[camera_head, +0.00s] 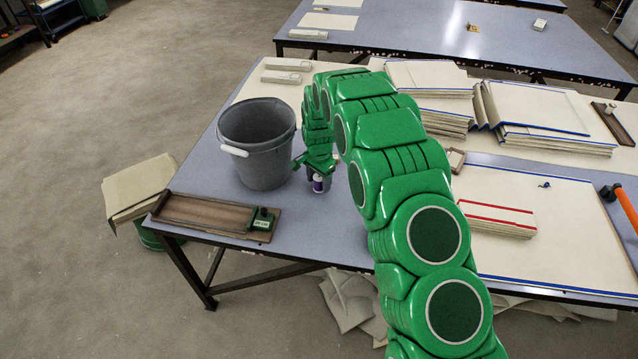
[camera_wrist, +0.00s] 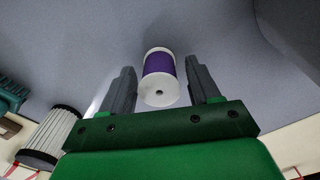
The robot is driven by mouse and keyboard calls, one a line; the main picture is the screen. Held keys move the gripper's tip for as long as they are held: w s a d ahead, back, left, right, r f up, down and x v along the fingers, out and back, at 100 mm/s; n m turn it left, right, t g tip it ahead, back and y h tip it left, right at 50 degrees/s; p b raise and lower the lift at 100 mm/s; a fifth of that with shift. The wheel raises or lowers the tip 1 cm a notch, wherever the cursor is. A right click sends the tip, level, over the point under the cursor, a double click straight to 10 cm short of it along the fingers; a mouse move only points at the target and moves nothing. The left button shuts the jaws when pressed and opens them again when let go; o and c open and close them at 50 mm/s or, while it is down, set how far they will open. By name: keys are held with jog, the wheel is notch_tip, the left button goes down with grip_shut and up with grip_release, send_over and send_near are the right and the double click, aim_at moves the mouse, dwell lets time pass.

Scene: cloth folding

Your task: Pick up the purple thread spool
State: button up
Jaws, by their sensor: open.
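The purple thread spool (camera_wrist: 159,67) has white ends and lies between my two fingers in the wrist view, with a visible gap on each side. My gripper (camera_wrist: 160,85) is open around it. In the head view the spool (camera_head: 318,184) shows small on the blue-grey table, just below my gripper (camera_head: 312,168). My wrist hides part of the area around it. I cannot tell how far down the fingers reach along the spool.
A grey bucket (camera_head: 257,143) stands close on the left of my gripper. A brown wooden tray (camera_head: 216,214) lies at the table's front left. Folded cloth stacks (camera_head: 545,115) cover the right. The table (camera_head: 310,225) in front of the spool is clear.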

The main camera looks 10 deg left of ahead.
jog(key=shift+f, duration=0.6)
jog(key=c, duration=0.9)
